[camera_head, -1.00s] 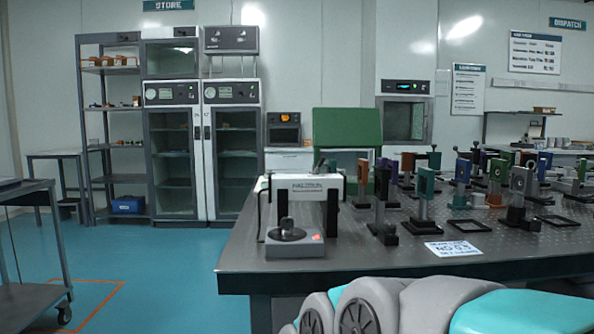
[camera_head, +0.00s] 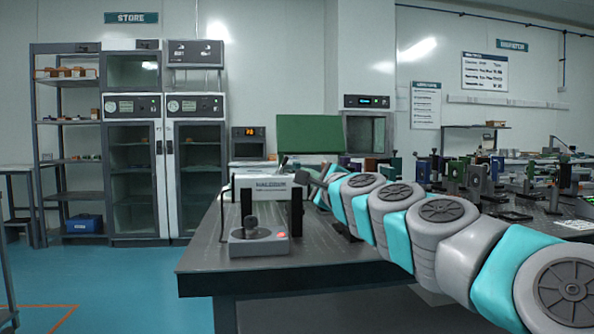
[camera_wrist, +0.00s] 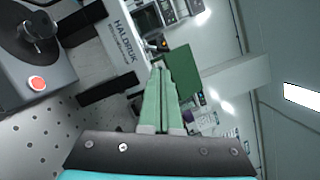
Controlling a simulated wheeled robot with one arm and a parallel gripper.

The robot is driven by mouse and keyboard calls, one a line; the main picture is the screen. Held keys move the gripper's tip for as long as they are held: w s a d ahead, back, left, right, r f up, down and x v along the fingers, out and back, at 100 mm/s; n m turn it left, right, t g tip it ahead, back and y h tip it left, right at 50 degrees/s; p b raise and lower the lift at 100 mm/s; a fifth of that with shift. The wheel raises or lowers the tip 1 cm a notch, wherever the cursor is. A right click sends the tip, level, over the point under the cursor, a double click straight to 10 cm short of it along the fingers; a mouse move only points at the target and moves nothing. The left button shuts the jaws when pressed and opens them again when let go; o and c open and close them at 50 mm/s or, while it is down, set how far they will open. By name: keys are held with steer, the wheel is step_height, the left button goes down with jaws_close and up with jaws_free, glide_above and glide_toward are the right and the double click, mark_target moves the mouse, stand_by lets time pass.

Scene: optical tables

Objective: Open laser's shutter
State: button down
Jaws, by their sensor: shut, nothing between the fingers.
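The laser (camera_head: 270,184) is a white box on dark supports at the near left of the optical table (camera_head: 340,255). It also shows in the wrist view (camera_wrist: 122,38), turned sideways, with lettering on its face. A small dark lever (camera_head: 283,161) stands up on its top. In front of it is a grey box (camera_head: 258,247) with a dark knob and a lit red button (camera_wrist: 37,83). My gripper (camera_head: 303,177) is beside the laser's right end. In the wrist view its long green fingers (camera_wrist: 158,68) are together and empty. Whether they touch the laser is unclear.
Several optical mounts (camera_head: 474,180) stand on the table to the right, partly behind my arm. A green panel (camera_head: 309,134) stands behind the laser. Store cabinets (camera_head: 200,180) line the back wall. The floor on the left is clear.

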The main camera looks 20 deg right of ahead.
mark_target(285, 161)
steer(key=shift+d+r+m+h, duration=0.2)
steer(key=shift+d+m+h, duration=0.2)
steer(key=shift+d, duration=0.45)
steer(key=shift+w, duration=0.1)
steer(key=shift+w+d+r, duration=0.1)
steer(key=shift+w+r, duration=0.1)
steer(key=shift+w, duration=1.4)
steer(key=shift+w+d+r, duration=0.1)
steer(key=shift+w+r, duration=0.1)
steer(key=shift+w, duration=1.45)
steer(key=shift+w+d+r, duration=0.1)
steer(key=shift+w+r, duration=0.1)
steer(key=shift+w, duration=1.4)
